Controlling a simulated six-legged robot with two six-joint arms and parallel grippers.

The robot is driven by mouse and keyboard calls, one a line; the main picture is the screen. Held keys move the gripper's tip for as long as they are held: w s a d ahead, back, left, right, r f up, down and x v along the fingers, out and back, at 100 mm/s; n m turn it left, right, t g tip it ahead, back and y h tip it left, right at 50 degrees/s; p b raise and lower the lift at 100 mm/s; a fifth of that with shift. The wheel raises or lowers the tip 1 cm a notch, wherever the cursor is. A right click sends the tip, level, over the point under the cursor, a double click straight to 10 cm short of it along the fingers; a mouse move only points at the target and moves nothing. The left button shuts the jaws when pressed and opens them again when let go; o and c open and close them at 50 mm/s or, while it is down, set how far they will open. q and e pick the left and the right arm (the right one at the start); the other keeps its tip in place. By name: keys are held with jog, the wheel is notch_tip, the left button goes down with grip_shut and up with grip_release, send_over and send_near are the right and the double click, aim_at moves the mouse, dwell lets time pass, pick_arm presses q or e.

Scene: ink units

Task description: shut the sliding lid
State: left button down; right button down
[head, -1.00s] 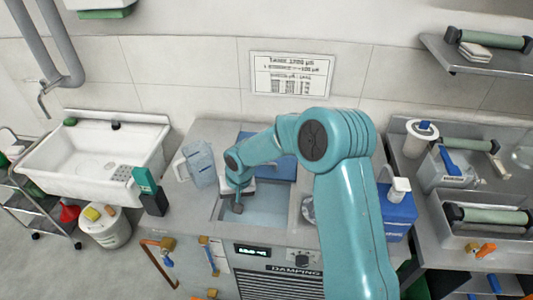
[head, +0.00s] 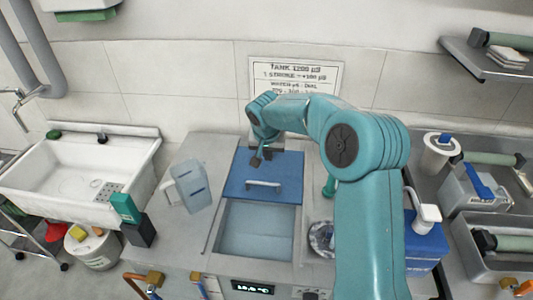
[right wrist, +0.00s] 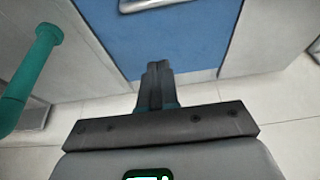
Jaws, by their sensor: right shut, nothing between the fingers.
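The sliding lid is a flat blue panel (head: 240,188) with a pale bar handle (head: 263,184) near its front edge. It covers the back part of the tank, and the front part (head: 256,228) is open with pale blue liquid showing. My right gripper (head: 256,161) is shut and empty, above the back part of the lid, behind the handle. In the right wrist view its fingers (right wrist: 155,68) show against the blue lid (right wrist: 160,40) near one edge; the handle (right wrist: 150,4) is cut off at the top. I cannot tell whether they touch. My left gripper is not in view.
A clear jug (head: 188,186) stands left of the tank, with a dark block and green box (head: 124,208) farther left. A blue container with a white pump top (head: 427,240) stands at the right. A white sink (head: 80,178) is at the far left.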

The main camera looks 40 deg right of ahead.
jog(key=p, duration=0.1)
send_over(266, 188)
jog(key=w+d, duration=0.2)
jog(key=d, duration=0.1)
notch_tip(266, 188, down, 6)
jog(key=shift+w+r, duration=0.1)
jog(key=shift+s+a+f+p, duration=0.15)
jog(key=shift+s+a+f, duration=0.15)
jog(key=shift+s+a, duration=0.2)
jog(key=shift+s+a+f+p, duration=0.15)
jog(key=shift+s+a+f, duration=0.15)
jog(key=shift+s+a, duration=0.35)
jog(key=shift+a, duration=0.35)
jog(key=shift+d+f, duration=0.15)
jog(key=shift+f, duration=0.05)
